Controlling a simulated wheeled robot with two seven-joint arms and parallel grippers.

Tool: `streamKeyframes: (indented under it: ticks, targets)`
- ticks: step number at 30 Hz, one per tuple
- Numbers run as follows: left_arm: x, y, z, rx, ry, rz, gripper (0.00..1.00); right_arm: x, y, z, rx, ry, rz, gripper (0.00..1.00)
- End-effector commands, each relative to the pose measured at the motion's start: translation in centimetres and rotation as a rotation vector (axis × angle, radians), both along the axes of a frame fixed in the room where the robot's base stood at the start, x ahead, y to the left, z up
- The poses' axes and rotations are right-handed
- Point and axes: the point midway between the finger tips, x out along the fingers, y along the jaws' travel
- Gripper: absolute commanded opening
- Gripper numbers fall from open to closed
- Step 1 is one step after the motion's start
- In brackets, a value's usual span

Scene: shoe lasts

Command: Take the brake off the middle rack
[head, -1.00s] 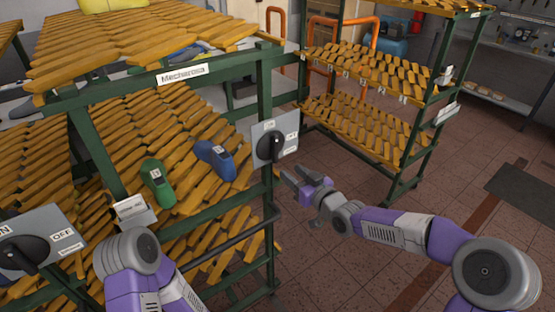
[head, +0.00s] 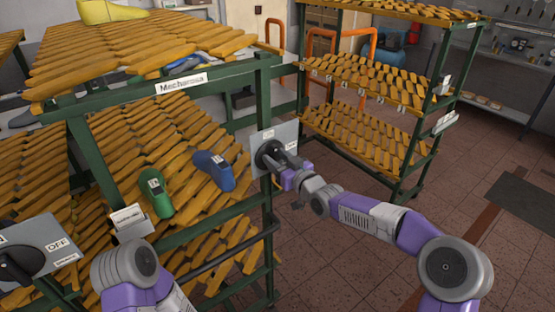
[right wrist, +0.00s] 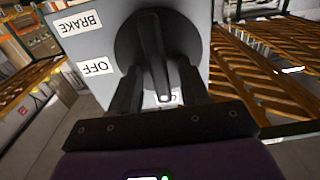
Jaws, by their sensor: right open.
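The brake box (head: 287,136) is a grey plate with a round black knob on the green post of the middle rack (head: 180,88). In the right wrist view the plate (right wrist: 75,48) appears upside down, with BRAKE and OFF labels and another label partly hidden. The knob's handle (right wrist: 154,65) stands between the two fingers of my right gripper (right wrist: 162,90). My right gripper also shows in the head view (head: 278,162), open at the knob; whether a finger touches the handle is unclear. Only my left arm shows at the bottom left; its gripper is out of view.
Another switch box (head: 40,248) with an OFF label is at the lower left. A green shoe last (head: 155,193) and a blue one (head: 213,171) lie on the middle rack's slats. Another rack (head: 365,75) stands behind to the right. Open tiled floor lies right.

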Motion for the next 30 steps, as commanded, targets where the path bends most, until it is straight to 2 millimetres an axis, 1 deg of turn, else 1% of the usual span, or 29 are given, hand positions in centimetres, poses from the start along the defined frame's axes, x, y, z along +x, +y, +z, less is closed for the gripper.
streamKeyframes:
  ticks: [2, 5, 9, 11, 12, 22, 30]
  targets:
    - [-0.01, 0.00, 0.00, 0.000, 0.000, 0.000, 0.43, -0.01, -0.02, 0.00, 0.000, 0.000, 0.000, 0.46]
    - [-0.01, 0.00, 0.00, 0.000, 0.000, 0.000, 0.43, -0.02, -0.03, 0.00, 0.000, 0.000, 0.000, 0.32]
    - [-0.01, 0.00, 0.00, 0.000, 0.000, 0.000, 0.43, -0.01, -0.03, 0.00, 0.000, 0.000, 0.000, 0.10]
    - [-0.01, -0.01, -0.01, 0.000, 0.000, 0.000, 0.43, -0.02, -0.04, 0.00, 0.000, 0.000, 0.000, 0.01]
    - [-0.01, -0.01, -0.01, 0.000, 0.000, 0.000, 0.43, -0.02, -0.04, 0.01, 0.000, 0.000, 0.000, 0.00]
    - [-0.01, 0.00, 0.02, 0.000, 0.000, 0.000, 0.43, 0.00, -0.09, 0.02, 0.030, 0.020, 0.000, 0.00]
    - [-0.01, -0.01, 0.08, 0.000, 0.000, 0.000, 0.43, 0.13, -0.28, -0.06, 0.159, 0.115, -0.001, 0.00]
